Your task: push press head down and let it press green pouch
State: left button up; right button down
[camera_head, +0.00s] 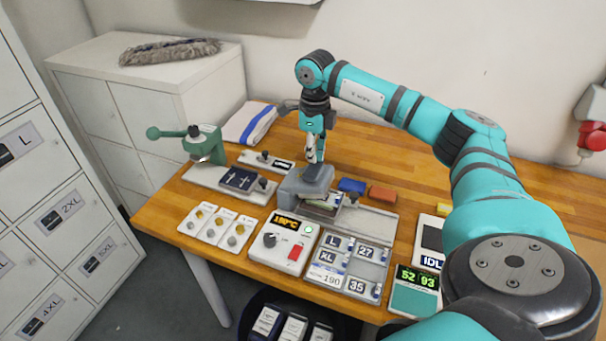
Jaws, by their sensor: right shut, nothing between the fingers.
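The grey press (303,193) stands near the middle of the table, with a darker pad (315,172) on top of its head. My right gripper (313,160) is shut and empty, pointing down right over that pad. Its tips look very close to the pad or on it; I cannot tell which. A small pale greenish edge (326,203) shows under the front of the press head. It may be the green pouch, but most of it is hidden. My left gripper is not in view.
The control box (289,240) with a red switch and a 180°C display is in front. The size-label tray (345,266) lies right of it. A green lever tool (205,145) stands left.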

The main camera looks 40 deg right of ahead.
aim_at(319, 165)
jog(key=shift+f+b, duration=0.3)
jog(key=shift+f, duration=0.35)
jog(key=shift+s+f, duration=0.1)
jog(key=shift+f, duration=0.05)
jog(key=shift+s+d+f+b, duration=0.25)
jog(key=shift+s+f+b, duration=0.25)
jog(key=shift+f+b, duration=0.05)
jog(key=shift+s+f, duration=0.1)
jog(key=shift+f, duration=0.1)
jog(key=shift+s+d+f+b, duration=0.2)
jog(key=shift+s+f+b, duration=0.2)
jog(key=shift+f+b, duration=0.25)
jog(key=shift+w, duration=0.1)
dwell(0.4)
